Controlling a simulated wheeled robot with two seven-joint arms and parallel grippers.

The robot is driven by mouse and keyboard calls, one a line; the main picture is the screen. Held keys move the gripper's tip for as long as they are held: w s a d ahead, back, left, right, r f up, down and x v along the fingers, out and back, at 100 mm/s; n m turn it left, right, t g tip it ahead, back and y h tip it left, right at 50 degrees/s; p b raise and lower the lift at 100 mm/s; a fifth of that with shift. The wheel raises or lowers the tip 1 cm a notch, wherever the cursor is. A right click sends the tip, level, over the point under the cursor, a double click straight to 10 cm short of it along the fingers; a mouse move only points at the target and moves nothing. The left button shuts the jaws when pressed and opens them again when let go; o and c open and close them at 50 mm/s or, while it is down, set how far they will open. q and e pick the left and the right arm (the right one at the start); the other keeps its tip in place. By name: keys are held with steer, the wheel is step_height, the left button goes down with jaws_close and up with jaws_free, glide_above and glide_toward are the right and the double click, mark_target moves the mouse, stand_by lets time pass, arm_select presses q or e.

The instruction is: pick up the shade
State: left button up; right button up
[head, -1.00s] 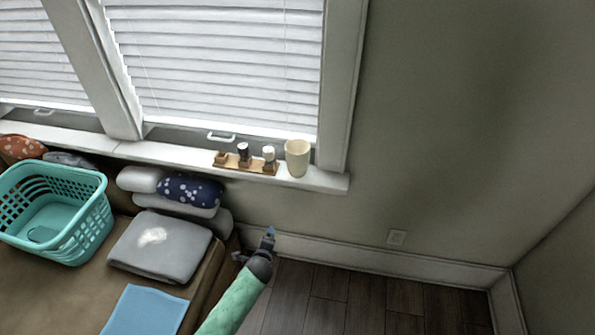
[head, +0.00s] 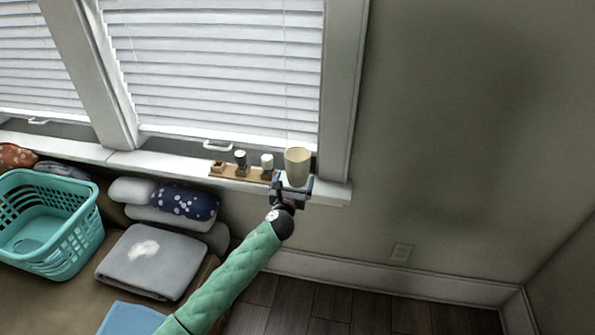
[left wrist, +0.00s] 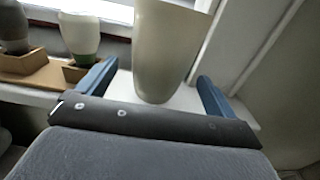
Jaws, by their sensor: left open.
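The shade is a cream, cup-like piece (head: 297,165) standing upright at the right end of the white window sill. My left gripper (head: 292,184) is just in front of it in the head view and hides its lower part. In the left wrist view the shade (left wrist: 167,50) stands between the two blue fingers of my left gripper (left wrist: 155,88), with a gap showing on each side. The gripper is open. My right gripper is in neither view.
A wooden holder (head: 228,173) with small dark and white bottles stands on the sill left of the shade. The window frame (head: 345,90) rises close on the right. Below are a teal basket (head: 75,235), pillows and a folded grey blanket (head: 170,270).

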mark_target(295, 176)
arm_select(q)
steer(key=x, duration=0.4)
steer(key=shift+w+d+r+p, duration=0.1)
steer(key=shift+r+p, duration=0.1)
steer(key=shift+p, duration=0.1)
steer(key=shift+w+d+f, duration=0.1)
steer(key=shift+w, duration=0.4)
steer(key=c, duration=0.8)
